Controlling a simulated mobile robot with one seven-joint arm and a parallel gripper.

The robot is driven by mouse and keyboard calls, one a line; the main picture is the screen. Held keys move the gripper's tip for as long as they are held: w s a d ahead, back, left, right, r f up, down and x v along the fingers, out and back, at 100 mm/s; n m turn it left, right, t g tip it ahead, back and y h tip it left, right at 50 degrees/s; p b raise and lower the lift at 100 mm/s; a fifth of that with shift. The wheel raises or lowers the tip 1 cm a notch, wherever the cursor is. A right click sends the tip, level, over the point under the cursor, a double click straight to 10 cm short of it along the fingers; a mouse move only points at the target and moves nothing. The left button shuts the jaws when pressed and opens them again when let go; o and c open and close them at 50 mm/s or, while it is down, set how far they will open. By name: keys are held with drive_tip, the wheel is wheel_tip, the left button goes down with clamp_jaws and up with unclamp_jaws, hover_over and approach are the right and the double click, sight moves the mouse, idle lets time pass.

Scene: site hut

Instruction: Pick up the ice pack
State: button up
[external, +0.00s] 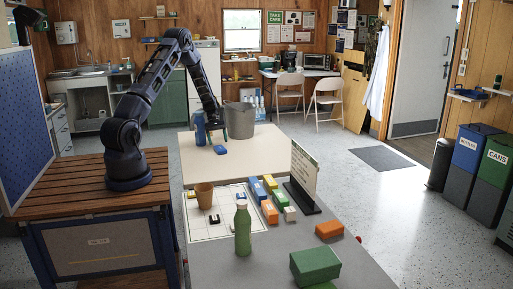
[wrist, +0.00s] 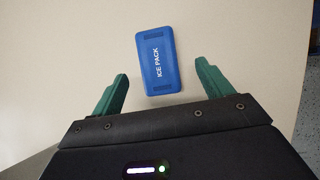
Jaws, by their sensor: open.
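The ice pack (wrist: 157,60) is a flat blue slab with dark ends and white "ICE PACK" lettering. It lies on the pale tabletop and also shows as a small blue patch in the external view (external: 220,150). My gripper (wrist: 161,72) is open and empty, with its two green fingers apart. In the wrist view the near end of the pack shows between the fingertips and the rest reaches beyond them. The pack appears to be below the fingers; the exact height gap is hard to tell. In the external view my gripper is small and partly lost against the things behind it.
A grey bucket (external: 240,121) stands right beside the pack, and a blue bottle-like object (external: 200,129) stands to its left. The nearer grey table holds a sign (external: 303,170), coloured blocks, a brown cup (external: 204,196) and a green bottle (external: 242,229). The pale table's front is clear.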

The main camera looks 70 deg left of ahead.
sight(220, 147)
drive_tip(key=shift+x, duration=2.1)
drive_tip(key=shift+w+a+f, duration=0.1)
drive_tip(key=shift+w+f, duration=0.05)
drive_tip(key=shift+f, duration=0.1)
drive_tip(key=shift+c, duration=0.2)
drive_tip(key=c, duration=1.1)
